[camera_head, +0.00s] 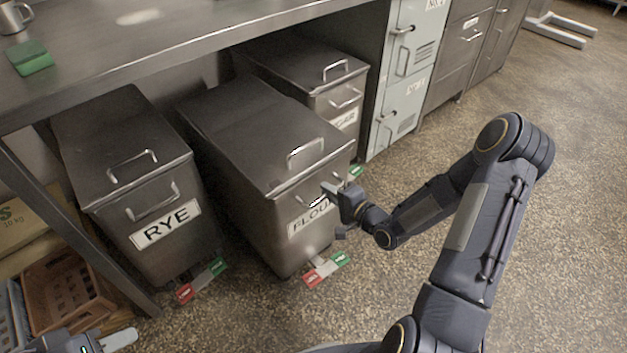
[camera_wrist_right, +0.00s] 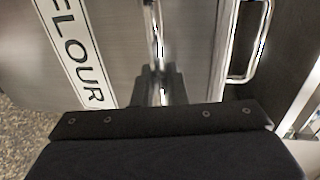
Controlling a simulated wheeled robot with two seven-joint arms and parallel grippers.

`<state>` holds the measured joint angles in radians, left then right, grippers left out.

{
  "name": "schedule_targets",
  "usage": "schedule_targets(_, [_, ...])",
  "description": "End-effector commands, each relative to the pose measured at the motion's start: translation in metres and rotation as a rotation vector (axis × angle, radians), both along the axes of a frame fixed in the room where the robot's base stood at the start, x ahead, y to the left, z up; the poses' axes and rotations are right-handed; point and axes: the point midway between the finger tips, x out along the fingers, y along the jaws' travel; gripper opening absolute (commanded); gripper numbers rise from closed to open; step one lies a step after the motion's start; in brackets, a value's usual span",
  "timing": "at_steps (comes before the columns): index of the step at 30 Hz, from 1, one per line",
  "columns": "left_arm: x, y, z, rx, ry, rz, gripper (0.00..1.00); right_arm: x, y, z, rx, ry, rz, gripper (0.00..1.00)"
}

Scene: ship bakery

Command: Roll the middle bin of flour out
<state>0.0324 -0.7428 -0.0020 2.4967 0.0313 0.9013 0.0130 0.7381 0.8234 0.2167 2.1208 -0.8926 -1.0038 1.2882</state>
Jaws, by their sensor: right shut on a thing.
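The flour bin (camera_head: 250,120) is a steel bin with a sloped lid, between the rye bin (camera_head: 120,150) and a third bin (camera_head: 300,70) under the bench. Its label (camera_head: 310,217) is partly hidden by my right gripper (camera_head: 335,190). The right wrist view shows that gripper (camera_wrist_right: 161,90) shut on the bin's front handle (camera_wrist_right: 157,35). The lid handle (camera_head: 306,153) is free; it also shows in the right wrist view (camera_wrist_right: 262,45). A red and green pedal (camera_head: 326,269) sits at the bin's foot. My left gripper (camera_head: 100,343) is partly cut off at the lower left, apart from the bins.
The steel bench (camera_head: 190,30) overhangs the bins' backs, with a leg (camera_head: 70,230) left of the rye bin. Crates (camera_head: 60,290) stand at lower left. A pale locker (camera_head: 408,70) stands right of the third bin. The speckled floor (camera_head: 270,310) in front is clear.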

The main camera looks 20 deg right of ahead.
Motion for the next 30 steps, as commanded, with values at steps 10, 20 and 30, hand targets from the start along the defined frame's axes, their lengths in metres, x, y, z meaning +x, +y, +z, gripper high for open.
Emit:
schedule_targets(10, [0.0, 0.0, 0.013, 0.0, 0.0, 0.0, 0.36, -0.106, -0.04, 0.0, 0.001, 0.009, -0.008, 0.0])
schedule_targets(20, [0.0, 0.0, 0.022, 0.0, 0.0, 0.0, 0.36, -0.159, -0.058, 0.0, 0.0, 0.003, -0.002, 0.0])
schedule_targets(30, [0.0, 0.0, 0.023, 0.0, 0.0, 0.0, 0.36, -0.169, -0.061, -0.001, -0.001, 0.001, 0.003, 0.0])
